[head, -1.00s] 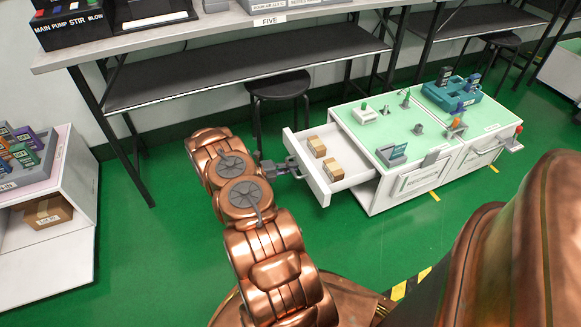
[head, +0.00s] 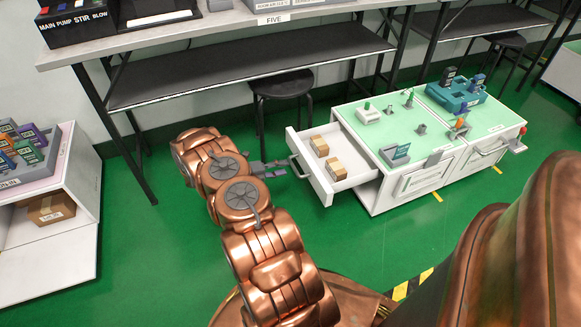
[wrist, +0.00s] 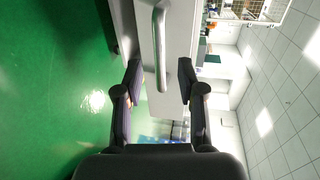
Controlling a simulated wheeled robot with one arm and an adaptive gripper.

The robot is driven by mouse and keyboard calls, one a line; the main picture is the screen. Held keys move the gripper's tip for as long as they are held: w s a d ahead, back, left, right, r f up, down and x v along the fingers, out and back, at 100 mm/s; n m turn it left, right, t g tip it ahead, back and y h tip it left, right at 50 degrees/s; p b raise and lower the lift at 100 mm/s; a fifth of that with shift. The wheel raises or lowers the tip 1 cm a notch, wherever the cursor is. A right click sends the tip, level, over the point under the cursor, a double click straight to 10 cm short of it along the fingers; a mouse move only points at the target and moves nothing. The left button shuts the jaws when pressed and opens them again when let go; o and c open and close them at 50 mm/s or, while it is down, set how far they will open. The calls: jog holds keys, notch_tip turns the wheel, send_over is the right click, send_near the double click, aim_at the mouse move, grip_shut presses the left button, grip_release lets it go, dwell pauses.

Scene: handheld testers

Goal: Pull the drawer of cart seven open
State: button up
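The white drawer (head: 318,183) of the green-topped cart (head: 437,120) stands pulled out to the left, with small brown boxes (head: 335,168) inside. Its metal bar handle (head: 298,167) faces my gripper (head: 282,168), which is just left of it in the head view. In the wrist view the handle (wrist: 160,48) lies ahead, between the lines of my two dark fingers (wrist: 159,72). The fingers are spread apart and do not press on the handle. I cannot read a number seven on the cart.
The cart's top carries several small testers and a teal case (head: 457,97). A black stool (head: 282,90) stands behind the drawer, by the long bench (head: 225,38). Another white cart (head: 75,190) is at the left. Green floor (head: 150,240) is free between the carts.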

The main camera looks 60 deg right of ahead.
jog(key=v, duration=0.6)
jog(key=shift+w+a, duration=0.2)
jog(key=shift+a, duration=0.05)
jog(key=shift+r, duration=0.1)
jog(key=s+a+r+m+y+p, duration=0.15)
jog(key=a+r+m+p, duration=0.35)
jog(key=r, duration=0.8)
jog(key=a+r+m+t+y+p, duration=0.15)
jog(key=a+r+m+p, duration=0.35)
jog(key=r, duration=0.8)
jog(key=s+a+r+m+y+p, duration=0.15)
jog(key=a+r+m+p, duration=0.35)
jog(key=r, duration=0.8)
jog(key=s+a+r+m+t+y+p, duration=0.2)
jog(key=s+a+r+m+p, duration=0.2)
jog(key=a+r, duration=0.5)
jog(key=s+a+r+m+t+y+p, duration=0.2)
jog(key=s+a+r+m+y+p, duration=0.1)
jog(key=s+a+r+p, duration=0.5)
jog(key=s+a+r+m+t+y+p, duration=0.2)
jog(key=s+a+r+m+p, duration=0.4)
jog(key=a+r+p, duration=0.3)
jog(key=a+r, duration=0.3)
jog(key=r, duration=0.2)
jog(key=shift+y+p, duration=0.35)
jog(key=shift+p, duration=0.05)
jog(key=shift+s, duration=0.1)
